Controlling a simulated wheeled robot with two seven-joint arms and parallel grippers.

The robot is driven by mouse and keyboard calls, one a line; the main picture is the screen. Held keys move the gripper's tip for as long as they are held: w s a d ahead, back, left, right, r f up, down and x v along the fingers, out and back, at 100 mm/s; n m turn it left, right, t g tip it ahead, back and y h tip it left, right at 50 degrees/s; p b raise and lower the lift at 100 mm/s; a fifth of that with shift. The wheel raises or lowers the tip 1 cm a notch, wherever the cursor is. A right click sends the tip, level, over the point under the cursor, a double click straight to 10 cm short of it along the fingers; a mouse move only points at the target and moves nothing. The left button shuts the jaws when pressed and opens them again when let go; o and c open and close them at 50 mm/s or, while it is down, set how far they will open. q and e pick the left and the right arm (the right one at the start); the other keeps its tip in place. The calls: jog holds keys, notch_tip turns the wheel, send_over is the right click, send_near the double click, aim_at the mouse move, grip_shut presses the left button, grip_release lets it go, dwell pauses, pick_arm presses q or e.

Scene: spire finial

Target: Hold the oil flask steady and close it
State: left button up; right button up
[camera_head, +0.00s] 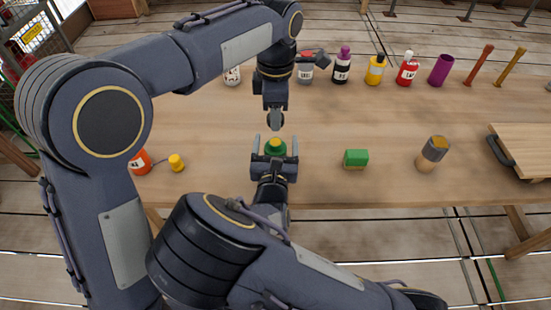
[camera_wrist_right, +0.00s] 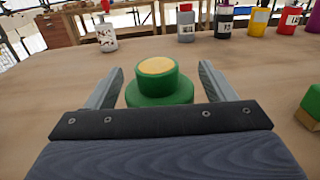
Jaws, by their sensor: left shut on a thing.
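A round green thing with a narrower neck and a yellow-tan top, seemingly the oil flask (camera_head: 275,148), stands upright on the table; it also shows in the right wrist view (camera_wrist_right: 160,85). My right gripper (camera_head: 275,146) is open, with one finger on each side of the flask. Gaps show between the fingers and the flask in the right wrist view. My left gripper (camera_head: 275,120) points down, above and beyond the flask. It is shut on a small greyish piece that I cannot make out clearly.
An orange bottle (camera_head: 140,162) with a tethered yellow cap (camera_head: 176,162) is partly behind my left arm. A green block (camera_head: 356,158) and a tan-and-grey cylinder (camera_head: 432,153) stand to the right. Several bottles line the back, including a yellow one (camera_head: 375,70).

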aim_at(276, 142)
jog(key=c, duration=1.4)
pick_arm(q)
jog(key=shift+f, duration=2.5)
jog(key=shift+f, duration=0.85)
jog(key=shift+f, duration=0.55)
